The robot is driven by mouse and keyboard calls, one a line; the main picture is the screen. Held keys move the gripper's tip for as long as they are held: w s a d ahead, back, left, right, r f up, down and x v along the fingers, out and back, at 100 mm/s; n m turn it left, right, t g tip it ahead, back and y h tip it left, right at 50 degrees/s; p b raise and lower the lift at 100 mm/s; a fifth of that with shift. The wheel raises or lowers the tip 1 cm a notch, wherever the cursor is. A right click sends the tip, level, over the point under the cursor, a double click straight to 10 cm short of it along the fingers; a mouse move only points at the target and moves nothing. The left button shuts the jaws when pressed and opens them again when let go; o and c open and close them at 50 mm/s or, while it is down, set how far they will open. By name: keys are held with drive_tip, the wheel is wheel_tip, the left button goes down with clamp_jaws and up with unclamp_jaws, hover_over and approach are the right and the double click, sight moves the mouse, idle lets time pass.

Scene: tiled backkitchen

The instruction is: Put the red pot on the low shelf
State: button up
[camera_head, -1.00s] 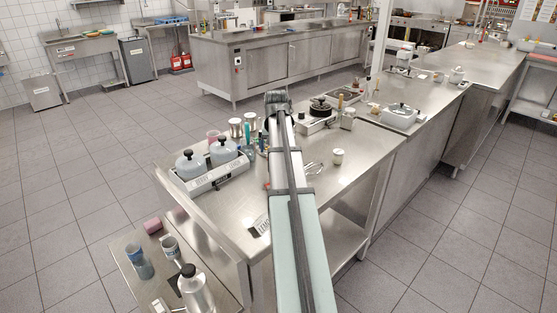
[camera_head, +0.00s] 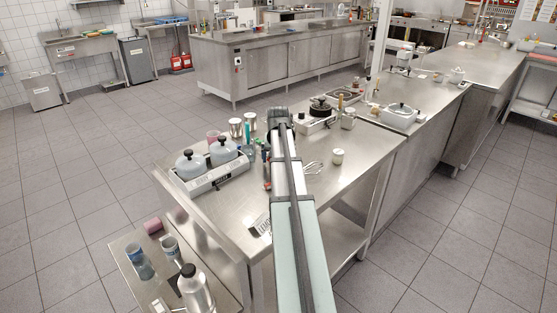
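A small dull-red, rounded thing (camera_head: 152,226), the only pot-like red thing I make out, is at the back left edge of the low steel side surface (camera_head: 128,258). It appears to lie on its side; I cannot tell whether it rests fully on that surface. My arm reaches away over the steel worktable (camera_head: 230,200), and its end with my gripper (camera_head: 279,116) is over the table's far part, well away from the red thing. The fingers are hidden by my arm, so their opening and any held thing cannot be seen.
Two grey lidded pots (camera_head: 207,158) stand on a labelled base at the table's left.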

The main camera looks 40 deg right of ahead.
drive_tip(key=c, duration=1.3)
wheel_tip(320, 180, up, 10)
drive_tip(key=shift+n, duration=0.3)
